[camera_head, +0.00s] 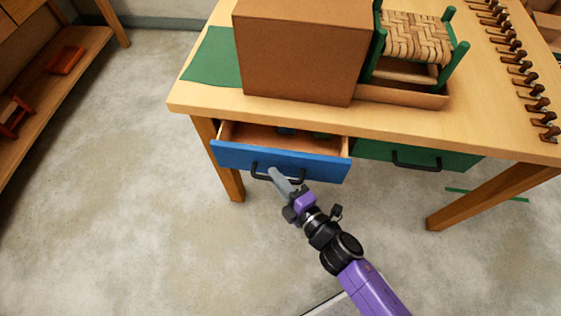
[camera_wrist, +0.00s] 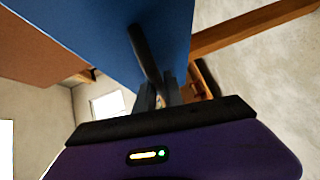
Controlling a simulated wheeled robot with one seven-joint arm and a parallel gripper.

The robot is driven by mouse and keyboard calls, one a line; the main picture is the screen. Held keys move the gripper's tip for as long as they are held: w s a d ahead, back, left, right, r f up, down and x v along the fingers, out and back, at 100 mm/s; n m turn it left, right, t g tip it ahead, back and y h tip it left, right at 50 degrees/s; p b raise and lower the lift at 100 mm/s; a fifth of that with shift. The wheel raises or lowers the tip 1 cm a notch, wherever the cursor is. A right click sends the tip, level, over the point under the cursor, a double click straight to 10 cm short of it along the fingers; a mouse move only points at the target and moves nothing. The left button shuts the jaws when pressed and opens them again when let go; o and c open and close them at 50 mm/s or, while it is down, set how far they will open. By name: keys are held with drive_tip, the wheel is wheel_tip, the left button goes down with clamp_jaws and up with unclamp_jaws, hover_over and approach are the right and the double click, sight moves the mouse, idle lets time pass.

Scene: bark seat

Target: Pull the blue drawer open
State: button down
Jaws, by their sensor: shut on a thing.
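The blue drawer (camera_head: 226,154) is under the left part of the wooden table and stands partly open, with its inside showing. Some small dark and blue things lie inside it, too small to make out. Its black bar handle (camera_head: 262,177) is on the blue front. My gripper (camera_head: 276,176) is at the handle, shut on it near the middle. In the wrist view, the fingers (camera_wrist: 159,95) close around the black handle (camera_wrist: 143,52), with the blue drawer front (camera_wrist: 95,35) close beside. The part of the handle between the fingers is hidden.
A green drawer (camera_head: 455,161) with a black handle is shut to the right. The wooden table (camera_head: 480,135) bears a big brown box (camera_head: 300,55), a woven-seat stool (camera_head: 415,40) and a row of hooks or pegs (camera_head: 525,80). The floor (camera_head: 120,220) in front is clear.

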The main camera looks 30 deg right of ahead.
drive_tip(key=s+a+b, duration=0.6)
drive_tip(key=s+a, duration=0.2)
drive_tip(key=s, duration=0.3)
drive_tip(key=shift+s, duration=0.15)
drive_tip(key=c, duration=1.5)
unclamp_jaws()
drive_tip(key=shift+a, duration=0.1)
drive_tip(key=shift+o, duration=0.2)
drive_tip(key=shift+s, duration=0.1)
drive_tip(key=v, duration=0.7)
drive_tip(key=shift+s+b, duration=0.3)
drive_tip(key=shift+b, duration=0.1)
